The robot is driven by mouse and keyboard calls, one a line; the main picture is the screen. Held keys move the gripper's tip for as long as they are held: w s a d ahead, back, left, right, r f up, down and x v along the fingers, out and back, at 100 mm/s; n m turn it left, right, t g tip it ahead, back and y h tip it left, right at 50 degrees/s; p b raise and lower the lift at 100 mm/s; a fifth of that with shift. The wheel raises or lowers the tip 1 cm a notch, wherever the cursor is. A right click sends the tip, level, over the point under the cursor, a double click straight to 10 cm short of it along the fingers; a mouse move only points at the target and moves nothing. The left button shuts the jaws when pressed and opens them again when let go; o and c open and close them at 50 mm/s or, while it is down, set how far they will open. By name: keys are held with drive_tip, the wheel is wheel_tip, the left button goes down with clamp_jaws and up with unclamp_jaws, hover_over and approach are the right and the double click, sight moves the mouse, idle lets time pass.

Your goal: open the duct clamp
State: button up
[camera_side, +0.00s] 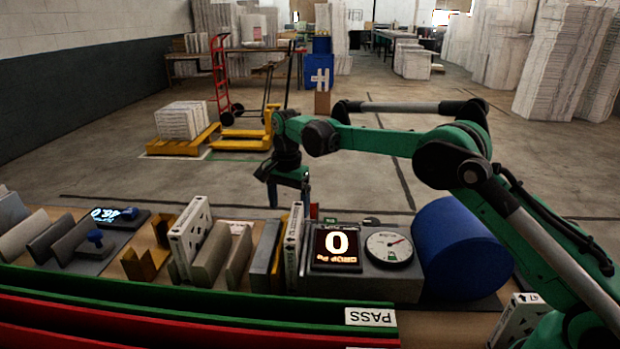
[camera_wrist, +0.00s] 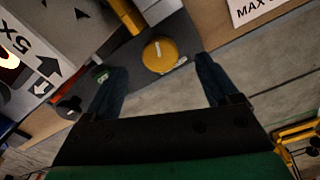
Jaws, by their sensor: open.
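A round yellow knob (camera_wrist: 159,56) with a pale pointer line shows in the gap between the fingertips, on a dark grey plate. It looks beyond the tips, and I see no contact. A small green button (camera_wrist: 101,75) and a black knob (camera_wrist: 68,107) lie to its left, close to the left finger. I cannot tell for sure which part is the duct clamp.
The grey box carries a display (camera_side: 338,247) reading 0 and a dial gauge (camera_side: 389,249). White-framed filters (camera_side: 190,239) and grey panels crowd the left. Green and red rails (camera_side: 180,305) run along the front.

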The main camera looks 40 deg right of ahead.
drive_tip(key=shift+f, duration=1.55)
clamp_jaws()
drive_tip(key=n, duration=0.4)
drive_tip(key=shift+n, duration=0.3)
unclamp_jaws()
drive_tip(key=shift+r, duration=2.85)
